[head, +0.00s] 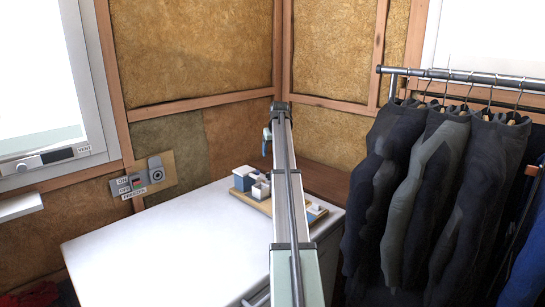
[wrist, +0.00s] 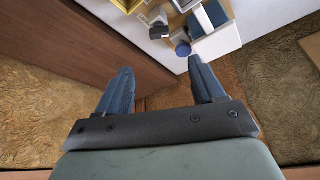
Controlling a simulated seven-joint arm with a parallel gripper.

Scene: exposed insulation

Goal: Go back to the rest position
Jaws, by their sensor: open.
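My gripper (wrist: 160,65) shows in the wrist view with its two blue fingers spread apart and nothing between them. In the head view my arm reaches up the middle of the picture, and a small blue part of my gripper (head: 267,134) shows left of its far end, above the table's back area. The gripper is apart from the items below it. Most of the gripper is hidden by the arm in the head view.
A white table (head: 150,245) has clear room on its left. A wooden tray (head: 262,206) with small containers stands at its back right, partly behind my arm. Dark clothes (head: 425,190) hang from a metal rail (head: 465,76) at right. A window (head: 45,80) is at left.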

